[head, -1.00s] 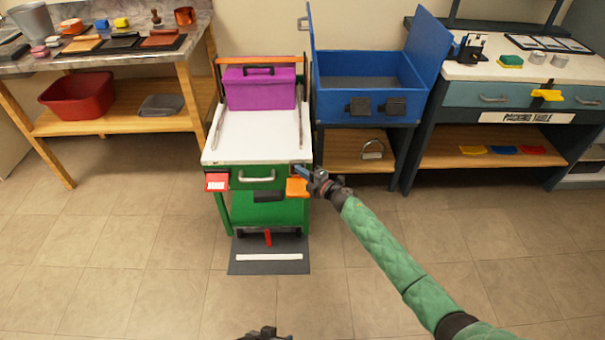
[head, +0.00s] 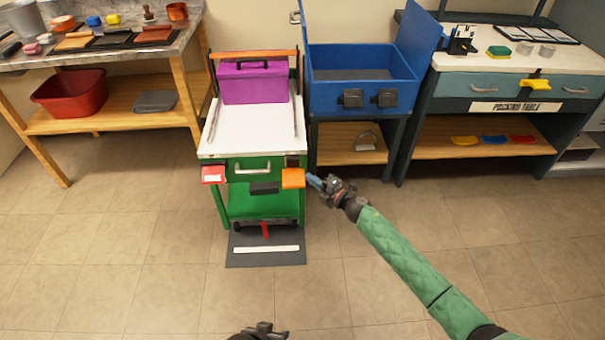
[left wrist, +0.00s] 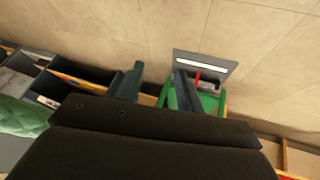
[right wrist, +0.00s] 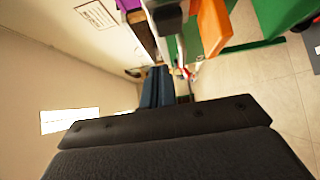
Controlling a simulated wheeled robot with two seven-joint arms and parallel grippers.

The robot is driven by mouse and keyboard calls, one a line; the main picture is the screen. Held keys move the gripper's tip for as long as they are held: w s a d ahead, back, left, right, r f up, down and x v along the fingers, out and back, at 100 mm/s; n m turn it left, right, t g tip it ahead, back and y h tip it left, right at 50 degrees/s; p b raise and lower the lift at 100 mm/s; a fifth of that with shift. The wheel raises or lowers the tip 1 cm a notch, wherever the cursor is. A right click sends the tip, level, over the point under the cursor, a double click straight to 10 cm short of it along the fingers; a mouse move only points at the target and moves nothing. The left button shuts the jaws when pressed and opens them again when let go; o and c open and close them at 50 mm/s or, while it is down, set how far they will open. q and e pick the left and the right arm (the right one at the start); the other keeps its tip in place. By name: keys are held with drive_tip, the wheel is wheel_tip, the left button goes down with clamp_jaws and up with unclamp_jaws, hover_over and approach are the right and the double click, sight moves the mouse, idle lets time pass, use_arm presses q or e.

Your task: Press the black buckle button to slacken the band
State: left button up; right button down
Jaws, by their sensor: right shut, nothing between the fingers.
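The green cart with a white top (head: 245,130) stands in the middle of the head view. A small dark piece (head: 292,160) sits at its front right corner, above an orange block (head: 293,178). A black block (head: 264,188) is under the drawer handle. I cannot tell which is the buckle button. The band is not clearly seen. My right gripper (head: 317,183) is shut and empty, just right of the orange block, apart from it. The right wrist view shows its fingers together (right wrist: 157,88), near a black block (right wrist: 167,18). My left gripper (left wrist: 157,88) is open and empty, away from the cart.
A purple box (head: 254,82) sits on the cart. A blue open bin (head: 360,95) stands to its right, and a packing table (head: 500,95) farther right. A wooden bench with a red tub (head: 70,95) is at left.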

use_arm(q)
drive_tip(key=shift+s+f, duration=0.1)
drive_tip(key=shift+f, duration=0.7)
use_arm(e)
drive_tip(key=v, duration=0.3)
drive_tip(key=shift+s, duration=0.15)
use_arm(q)
drive_tip(key=shift+s, duration=0.1)
drive_tip(key=shift+w+r, duration=0.15)
drive_tip(key=shift+w, duration=0.1)
use_arm(e)
drive_tip(key=shift+d, duration=0.1)
